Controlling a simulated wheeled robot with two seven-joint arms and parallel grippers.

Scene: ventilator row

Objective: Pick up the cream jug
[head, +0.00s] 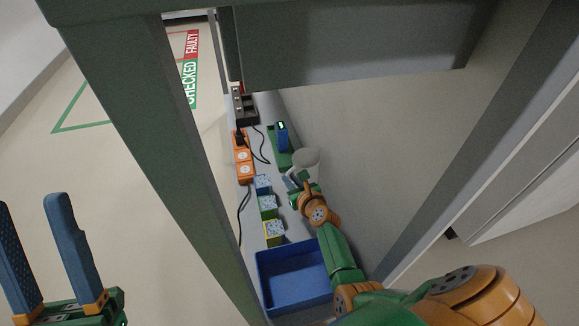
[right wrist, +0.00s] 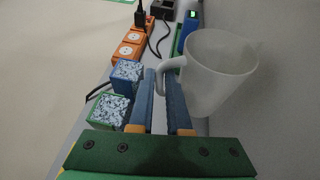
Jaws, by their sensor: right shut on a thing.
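The cream jug (head: 306,157) is a pale, off-white vessel on the narrow shelf in the head view. In the right wrist view the cream jug (right wrist: 222,75) stands out large, its handle facing left. My right gripper (right wrist: 163,75) is shut on the jug's handle, with one blue finger on each side of it. In the head view my right gripper (head: 293,180) is small and partly hidden by its own wrist. I cannot tell if the jug's base touches the shelf. My left gripper (head: 30,203) is open and empty, at the lower left over the floor.
Several speckled cubes (head: 267,206) and a blue tray (head: 262,279) line the shelf. An orange socket strip (head: 244,160) with a black plug and cables lies further back, near a blue device (head: 281,136) with a lit display. A green post (head: 150,140) stands left of the shelf.

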